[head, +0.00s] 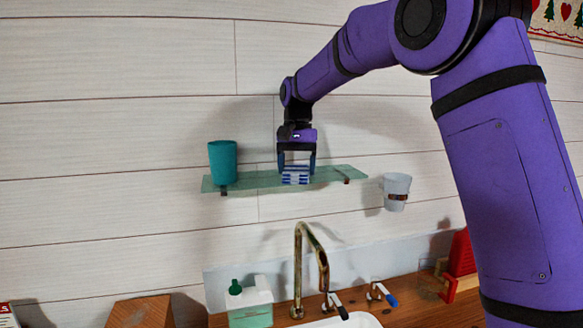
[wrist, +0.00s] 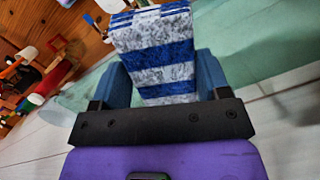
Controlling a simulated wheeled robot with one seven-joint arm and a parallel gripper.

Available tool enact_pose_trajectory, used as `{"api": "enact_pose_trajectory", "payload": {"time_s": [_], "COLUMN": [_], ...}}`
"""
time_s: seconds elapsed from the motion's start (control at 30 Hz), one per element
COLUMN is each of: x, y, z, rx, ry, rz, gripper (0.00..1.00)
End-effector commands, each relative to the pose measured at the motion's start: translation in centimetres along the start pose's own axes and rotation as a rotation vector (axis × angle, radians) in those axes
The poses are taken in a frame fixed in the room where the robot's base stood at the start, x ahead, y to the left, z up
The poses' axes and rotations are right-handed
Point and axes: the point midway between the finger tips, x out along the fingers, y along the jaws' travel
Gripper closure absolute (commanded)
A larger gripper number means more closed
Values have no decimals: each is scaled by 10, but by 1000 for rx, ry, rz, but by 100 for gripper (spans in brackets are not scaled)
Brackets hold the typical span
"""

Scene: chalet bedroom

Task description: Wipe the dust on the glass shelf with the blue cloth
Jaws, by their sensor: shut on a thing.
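The glass shelf (head: 250,180) is a pale green pane on the wall above the sink. It also shows in the wrist view (wrist: 240,62). My gripper (head: 296,172) points down at the middle of the shelf. It is shut on the blue cloth (head: 295,180), a folded block with blue and white stripes, seen large between the fingers in the wrist view (wrist: 157,58). The cloth is at the shelf's top surface; whether it presses on the glass I cannot tell. I cannot make out dust on the shelf in either view.
A teal cup (head: 222,162) stands on the shelf's left end. A white cup (head: 397,188) hangs in a wall holder to the right of the shelf. Below are a tall curved tap (head: 310,250), a soap bottle (head: 249,303) and a red object (head: 460,265).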

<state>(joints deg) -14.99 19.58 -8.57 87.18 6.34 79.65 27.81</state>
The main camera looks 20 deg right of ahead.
Motion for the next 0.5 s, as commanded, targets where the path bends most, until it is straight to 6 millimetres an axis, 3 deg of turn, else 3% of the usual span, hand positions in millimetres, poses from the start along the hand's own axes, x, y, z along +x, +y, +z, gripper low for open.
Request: {"api": "enact_pose_trajectory", "payload": {"time_s": [0.3, 0.5], "x": [-3, -3], "y": [23, 26], "z": [-9, -10], "rx": [1, -1], "ry": [1, 1], "rz": [-1, -1], "gripper": [50, 50]}}
